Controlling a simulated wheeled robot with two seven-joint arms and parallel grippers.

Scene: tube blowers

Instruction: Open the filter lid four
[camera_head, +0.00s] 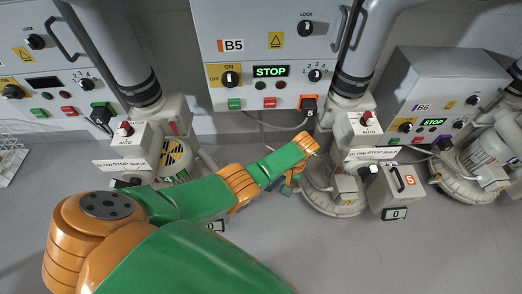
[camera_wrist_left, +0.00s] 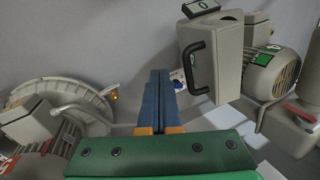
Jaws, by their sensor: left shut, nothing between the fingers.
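My left gripper (camera_wrist_left: 158,100) is shut and empty, its dark blue fingertips together in the left wrist view. In the head view it (camera_head: 290,182) hangs below my arm, between two blowers. Just right of the fingers in the left wrist view is a grey filter box (camera_wrist_left: 227,62) with a black handle (camera_wrist_left: 194,67). The fingers look apart from the handle. No number is readable on this box. My right gripper is not in view.
Another filter box (camera_head: 410,181) marked orange 5 stands to the right in the head view. The B5 control panel (camera_head: 265,45) hangs behind. A motor (camera_wrist_left: 270,73) with a green label stands beside the box in the left wrist view. The floor in front is clear.

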